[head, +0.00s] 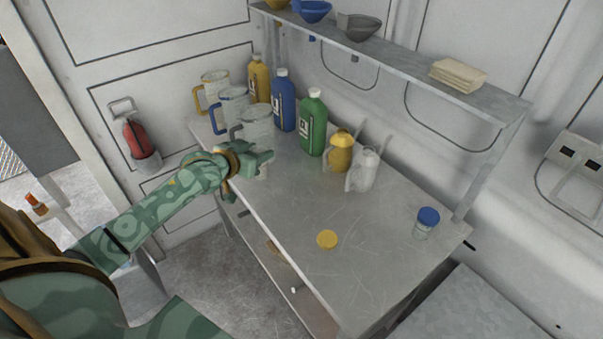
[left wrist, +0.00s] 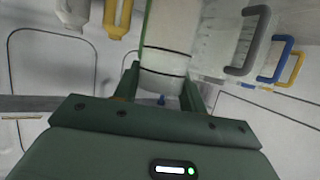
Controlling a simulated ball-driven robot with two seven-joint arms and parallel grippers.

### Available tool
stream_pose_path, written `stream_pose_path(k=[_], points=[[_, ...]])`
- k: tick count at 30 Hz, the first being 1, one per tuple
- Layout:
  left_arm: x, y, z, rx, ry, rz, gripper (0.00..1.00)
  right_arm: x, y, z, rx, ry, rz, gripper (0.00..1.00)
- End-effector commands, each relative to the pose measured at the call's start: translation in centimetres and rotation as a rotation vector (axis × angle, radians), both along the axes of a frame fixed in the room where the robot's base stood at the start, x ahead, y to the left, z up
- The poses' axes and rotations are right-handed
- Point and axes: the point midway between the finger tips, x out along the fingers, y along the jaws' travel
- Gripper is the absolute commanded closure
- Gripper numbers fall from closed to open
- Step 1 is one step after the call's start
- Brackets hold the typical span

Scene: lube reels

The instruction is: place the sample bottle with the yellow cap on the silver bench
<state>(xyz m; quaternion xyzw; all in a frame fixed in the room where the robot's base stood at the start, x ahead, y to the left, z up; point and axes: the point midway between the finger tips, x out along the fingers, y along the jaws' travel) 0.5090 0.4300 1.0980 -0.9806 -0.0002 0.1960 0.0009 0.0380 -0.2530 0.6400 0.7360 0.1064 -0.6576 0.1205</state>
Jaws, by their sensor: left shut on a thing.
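My left gripper (head: 262,160) is at the left front edge of the silver bench (head: 290,215), in front of the grey-handled jug. It is shut on a pale cylindrical thing (left wrist: 163,75) with dark rings. The thing's lower part shows under the fingers in the head view (head: 263,174). No yellow cap can be seen on it, so I cannot tell for sure that it is the sample bottle. A small clear bottle with a blue cap (head: 427,222) stands at the right end. My right gripper is not in view.
Clear jugs with yellow, blue and grey handles (head: 256,125) stand at the bench's left end. Behind are yellow, blue (head: 285,105) and green (head: 313,125) bottles, then yellow (head: 340,152) and white (head: 364,170) cans. A shelf (head: 400,75) overhangs the back. The bench's middle and front are mostly clear.

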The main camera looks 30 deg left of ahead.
Motion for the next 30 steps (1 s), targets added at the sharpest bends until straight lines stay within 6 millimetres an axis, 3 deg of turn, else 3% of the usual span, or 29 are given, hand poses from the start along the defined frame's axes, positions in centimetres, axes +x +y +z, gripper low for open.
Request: stream_pose_path(k=[5, 9, 12, 20, 24, 30], points=[[2.4, -5.1, -2.4, -0.009, -0.003, -0.002, 0.83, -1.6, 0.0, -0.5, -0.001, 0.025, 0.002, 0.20], [3.4, -7.2, -5.6, -0.004, 0.001, 0.000, 0.83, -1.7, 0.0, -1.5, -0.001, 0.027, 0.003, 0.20], [3.9, -8.2, -6.8, -0.003, 0.000, -0.001, 0.83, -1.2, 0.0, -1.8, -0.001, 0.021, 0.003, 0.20], [4.5, -9.5, -8.6, -0.002, 0.000, -0.001, 0.83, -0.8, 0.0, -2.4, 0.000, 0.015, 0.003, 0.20], [4.4, -9.4, -11.2, 0.000, 0.002, -0.001, 0.83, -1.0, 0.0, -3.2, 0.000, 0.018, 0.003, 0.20], [4.4, -9.4, -11.4, 0.001, -0.001, -0.002, 0.83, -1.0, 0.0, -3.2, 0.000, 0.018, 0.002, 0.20]])
